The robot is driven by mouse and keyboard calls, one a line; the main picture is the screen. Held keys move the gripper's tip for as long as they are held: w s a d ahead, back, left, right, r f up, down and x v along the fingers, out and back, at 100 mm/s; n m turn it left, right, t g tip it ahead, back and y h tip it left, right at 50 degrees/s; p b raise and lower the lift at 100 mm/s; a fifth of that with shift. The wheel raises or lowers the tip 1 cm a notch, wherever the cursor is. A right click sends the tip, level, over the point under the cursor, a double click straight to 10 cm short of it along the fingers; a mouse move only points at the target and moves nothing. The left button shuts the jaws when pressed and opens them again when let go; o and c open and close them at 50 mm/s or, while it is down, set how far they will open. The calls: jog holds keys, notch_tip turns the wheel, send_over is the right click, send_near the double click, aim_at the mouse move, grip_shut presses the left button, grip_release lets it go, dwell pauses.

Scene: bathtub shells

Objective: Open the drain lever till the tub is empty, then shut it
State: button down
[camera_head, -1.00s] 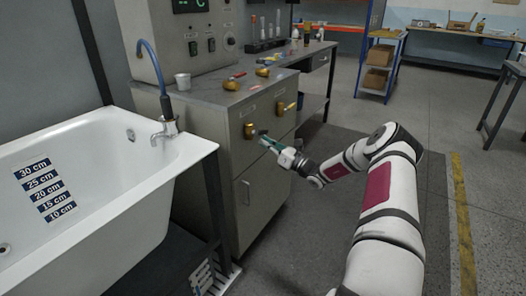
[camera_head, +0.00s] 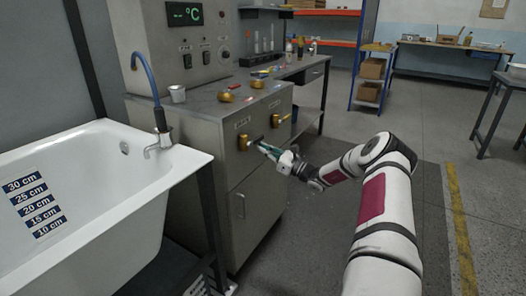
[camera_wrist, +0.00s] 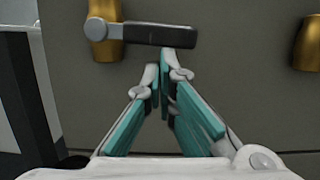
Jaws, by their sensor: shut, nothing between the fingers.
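The white tub (camera_head: 183,161) stands at left with depth labels from 10 to 30 cm on its inner wall. I cannot make out a water level in it. A brass valve (camera_head: 243,142) is on the front of the grey cabinet, and in the wrist view the valve (camera_wrist: 104,45) has a dark lever (camera_wrist: 160,34) lying level, pointing right. My gripper (camera_head: 263,148) is at this valve. In the wrist view my gripper (camera_wrist: 162,62) is shut and empty, its fingertips just below the lever's outer half. I cannot tell if they touch it.
A second brass valve (camera_head: 276,120) sits further right on the cabinet front; the wrist view shows part of it too (camera_wrist: 309,43). A tap (camera_head: 160,144) with a blue hose stands at the tub's rim.

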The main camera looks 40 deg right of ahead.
jog(key=s+d+f+m+b, duration=0.1)
jog(key=s+d+f+b, duration=0.25)
jog(key=s+f, duration=0.45)
jog(key=w+a+r+b, duration=0.4)
jog(key=w+r+b, duration=0.1)
jog(key=w+r, duration=0.2)
jog(key=shift+w+r, duration=0.3)
jog(key=shift+w, duration=0.25)
dwell(0.6)
